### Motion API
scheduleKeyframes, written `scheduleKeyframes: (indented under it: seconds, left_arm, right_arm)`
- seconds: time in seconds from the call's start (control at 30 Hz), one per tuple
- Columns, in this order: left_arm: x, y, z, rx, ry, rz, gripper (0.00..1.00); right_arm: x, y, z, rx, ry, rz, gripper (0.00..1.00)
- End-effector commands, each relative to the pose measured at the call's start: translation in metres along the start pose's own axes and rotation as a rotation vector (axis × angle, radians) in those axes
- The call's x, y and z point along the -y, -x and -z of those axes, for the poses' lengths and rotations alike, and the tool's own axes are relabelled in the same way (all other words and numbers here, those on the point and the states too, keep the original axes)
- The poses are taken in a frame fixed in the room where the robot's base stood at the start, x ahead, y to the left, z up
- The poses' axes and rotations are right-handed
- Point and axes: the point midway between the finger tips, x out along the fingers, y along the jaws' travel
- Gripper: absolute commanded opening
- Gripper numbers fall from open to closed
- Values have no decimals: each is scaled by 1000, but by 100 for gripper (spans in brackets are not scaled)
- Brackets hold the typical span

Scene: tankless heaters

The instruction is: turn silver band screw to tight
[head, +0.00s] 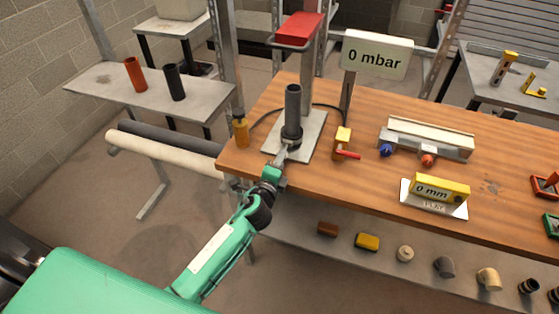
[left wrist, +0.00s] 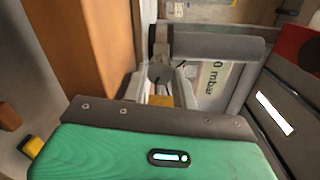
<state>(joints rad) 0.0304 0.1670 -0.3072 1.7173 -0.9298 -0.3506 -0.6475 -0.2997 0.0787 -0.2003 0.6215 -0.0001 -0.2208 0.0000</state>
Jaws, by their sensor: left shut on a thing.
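A dark upright pipe (head: 293,103) stands on a grey metal plate (head: 312,133) on the wooden bench. A collar with the silver band sits low on the pipe. My left gripper (head: 281,156) reaches in from the front left, just at the collar. In the left wrist view the pipe (left wrist: 225,46) lies sideways and the silver band (left wrist: 161,38) is around its end. The round grey screw head (left wrist: 160,74) shows between the fingertips of my left gripper (left wrist: 160,84), which is shut on it. The exact finger contact is partly hidden. My right gripper is out of view.
A sign reading 0 mbar (head: 377,54) stands behind the pipe. A yellow valve with a red lever (head: 344,145) is to its right, an orange-yellow cylinder (head: 241,132) to its left. A yellow 0 mm display (head: 440,187) sits near the bench's front edge.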

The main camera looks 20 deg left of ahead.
Motion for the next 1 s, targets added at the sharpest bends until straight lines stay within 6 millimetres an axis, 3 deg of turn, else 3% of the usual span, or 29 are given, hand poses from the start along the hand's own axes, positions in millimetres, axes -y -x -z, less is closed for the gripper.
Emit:
scheduleKeyframes:
  seconds: [0.47,0.5,0.6,1.0]
  left_arm:
    - [-1,0,0,0,-15,-1,5]
    - [-1,0,0,0,-15,-1,31]
    - [-1,0,0,0,-15,-1,49]
    - [-5,1,1,0,-15,-8,49]
  right_arm:
    - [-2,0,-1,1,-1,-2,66]
    - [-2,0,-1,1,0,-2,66]
    - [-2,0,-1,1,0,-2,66]
    - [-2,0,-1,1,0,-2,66]
